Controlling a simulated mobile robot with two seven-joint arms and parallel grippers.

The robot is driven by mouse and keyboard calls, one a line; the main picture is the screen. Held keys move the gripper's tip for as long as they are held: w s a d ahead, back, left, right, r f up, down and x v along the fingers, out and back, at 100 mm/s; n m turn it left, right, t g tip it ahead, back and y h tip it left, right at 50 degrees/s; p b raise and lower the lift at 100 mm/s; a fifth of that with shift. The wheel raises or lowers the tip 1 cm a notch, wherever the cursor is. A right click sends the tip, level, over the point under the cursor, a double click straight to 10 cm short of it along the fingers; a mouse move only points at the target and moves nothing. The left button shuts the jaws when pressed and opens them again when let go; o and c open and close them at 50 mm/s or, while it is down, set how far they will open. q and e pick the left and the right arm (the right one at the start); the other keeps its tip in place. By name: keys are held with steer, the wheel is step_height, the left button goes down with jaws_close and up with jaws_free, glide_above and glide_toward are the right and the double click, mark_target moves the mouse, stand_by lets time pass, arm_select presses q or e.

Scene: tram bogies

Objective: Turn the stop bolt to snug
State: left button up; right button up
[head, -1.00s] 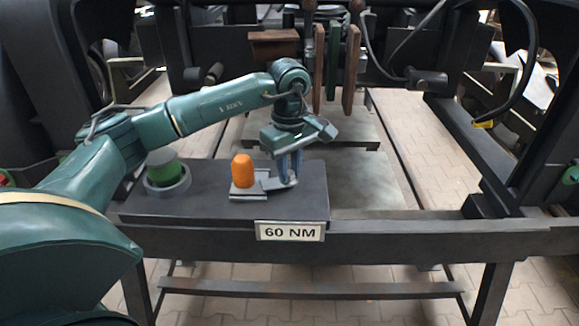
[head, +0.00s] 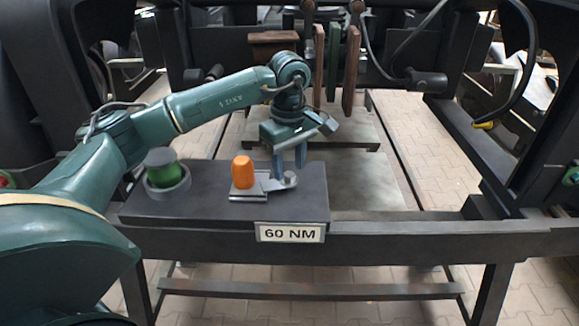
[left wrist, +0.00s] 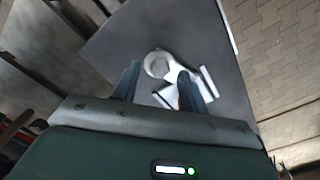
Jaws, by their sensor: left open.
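A small round grey metal head (head: 290,178), which looks like the stop bolt, stands at the right end of a flat metal arm on the dark bench plate. It also shows in the left wrist view (left wrist: 157,63), just beyond the fingertips. An orange cap (head: 243,172) stands on a grey metal base beside it on the left. My left gripper (head: 289,163) is open and points down just above and behind the round head. In the left wrist view its fingers (left wrist: 159,74) are apart with nothing held between them. My right gripper is not in view.
A green-and-grey knob in a grey ring (head: 167,178) stands on the plate's left part. A "60 NM" label (head: 290,232) is on the front beam (head: 420,236). Brown and green upright plates (head: 333,65) hang behind my gripper. The plate (head: 210,190) is bare between knob and cap.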

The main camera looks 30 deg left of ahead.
mark_target(290, 172)
arm_select(q)
step_height(290, 172, up, 12)
steer(key=shift+p, duration=0.3)
steer(key=shift+f, duration=0.1)
